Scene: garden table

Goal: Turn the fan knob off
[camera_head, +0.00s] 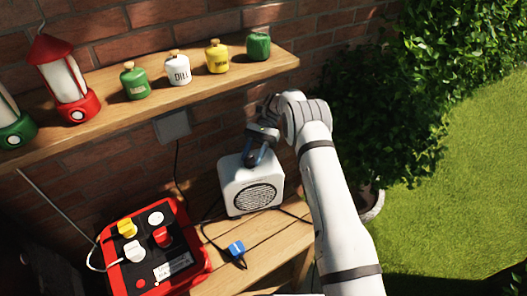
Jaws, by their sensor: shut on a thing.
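The fan (251,184) is a small white box with a round dark grille on its front. It stands upright on the wooden table near the brick wall. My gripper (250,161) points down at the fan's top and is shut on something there. The fan knob lies behind my fingers, so its shape and position cannot be made out. My white arm comes in from the lower right, to the right of the fan.
A red power box (190,263) with several sockets and plugs stands left of the fan. A blue plug (236,250) and dark cables lie on the table (216,284). A shelf (120,122) with lanterns and small jars hangs above. Bushes (375,110) grow at right.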

